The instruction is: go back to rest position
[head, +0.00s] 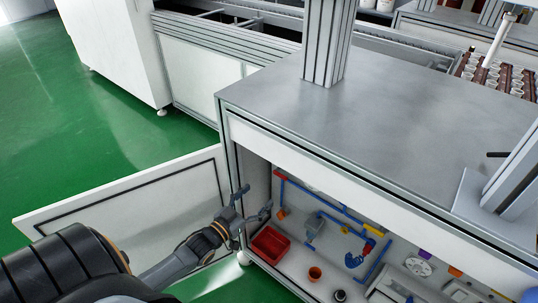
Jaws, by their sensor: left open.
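My left arm comes in from the lower left of the head view. Its gripper (252,203) is open, with its fingers spread and nothing visible between them. It is in front of the left edge of the cabinet opening, above and left of a red bin (269,245). The white cabinet door (140,198) stands swung open to the left, behind my arm. My right gripper is not in the head view.
A grey metal worktop (370,115) with an upright post (327,40) tops the cabinet. A tray of pots (495,75) is at the far right. Green floor (110,125) is clear at left.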

